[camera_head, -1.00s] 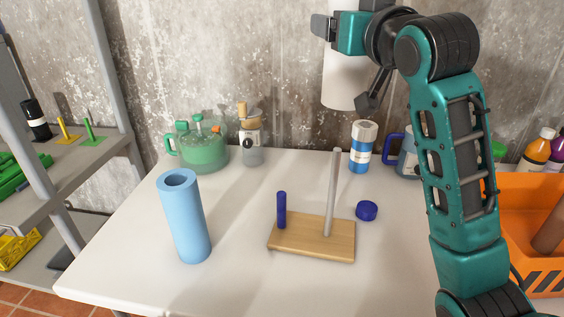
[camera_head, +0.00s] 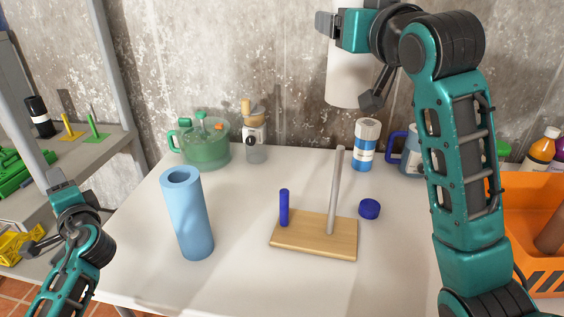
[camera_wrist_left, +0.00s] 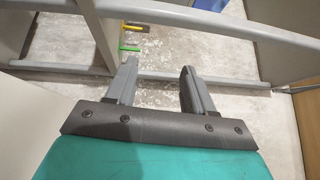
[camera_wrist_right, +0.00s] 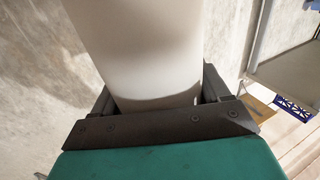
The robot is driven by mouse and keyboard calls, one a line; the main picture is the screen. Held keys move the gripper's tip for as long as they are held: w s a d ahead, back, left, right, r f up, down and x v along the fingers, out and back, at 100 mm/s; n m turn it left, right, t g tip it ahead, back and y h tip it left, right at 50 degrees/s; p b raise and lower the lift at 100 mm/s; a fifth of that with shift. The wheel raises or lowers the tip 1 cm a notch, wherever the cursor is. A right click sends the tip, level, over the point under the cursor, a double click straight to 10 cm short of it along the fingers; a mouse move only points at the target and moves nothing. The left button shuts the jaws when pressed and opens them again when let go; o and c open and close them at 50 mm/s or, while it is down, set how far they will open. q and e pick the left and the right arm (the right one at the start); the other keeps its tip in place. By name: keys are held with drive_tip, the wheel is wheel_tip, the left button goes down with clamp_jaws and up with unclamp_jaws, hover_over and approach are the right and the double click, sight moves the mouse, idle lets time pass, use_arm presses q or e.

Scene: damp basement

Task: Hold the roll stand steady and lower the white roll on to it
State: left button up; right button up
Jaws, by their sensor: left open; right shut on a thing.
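The roll stand (camera_head: 315,237) is a wooden base on the white table, with a tall grey post (camera_head: 336,190) and a short blue peg (camera_head: 284,207). It stands upright and nothing touches it. The white roll (camera_head: 349,80) is held high above the table, behind and above the post. My right gripper (camera_head: 352,32) is shut on the roll, which also fills the right wrist view (camera_wrist_right: 150,45) between the fingers. My left gripper (camera_head: 62,195) is off the table's left side, open and empty; the left wrist view shows its fingers (camera_wrist_left: 156,72) apart.
A light blue tube (camera_head: 190,220) stands left of the stand. A blue cap (camera_head: 369,209) lies to its right. A green jug (camera_head: 205,146), a blue-white bottle (camera_head: 365,146) and an orange crate (camera_head: 535,215) stand around. Shelves (camera_head: 90,150) are at left. The table front is clear.

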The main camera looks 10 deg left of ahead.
use_arm(q)
drive_tip(key=w+d+r+m+t+y, duration=0.1)
drive_tip(key=w+d+r+m+t, duration=0.25)
drive_tip(key=d+r, duration=0.75)
drive_tip(key=w+d+r+m+t, duration=0.2)
drive_tip(key=w+d+r+t, duration=0.4)
drive_tip(key=r, duration=1)
drive_tip(key=m+g+h, duration=0.2)
drive_tip(key=m+h, duration=1.3)
drive_tip(key=m, duration=0.7)
approach(284, 200)
drive_tip(key=shift+w+r, duration=0.15)
drive_tip(key=shift+w, duration=0.8)
drive_tip(key=w, duration=0.7)
drive_tip(key=w+a, duration=0.1)
drive_tip(key=w, duration=0.2)
drive_tip(key=shift+w, duration=0.4)
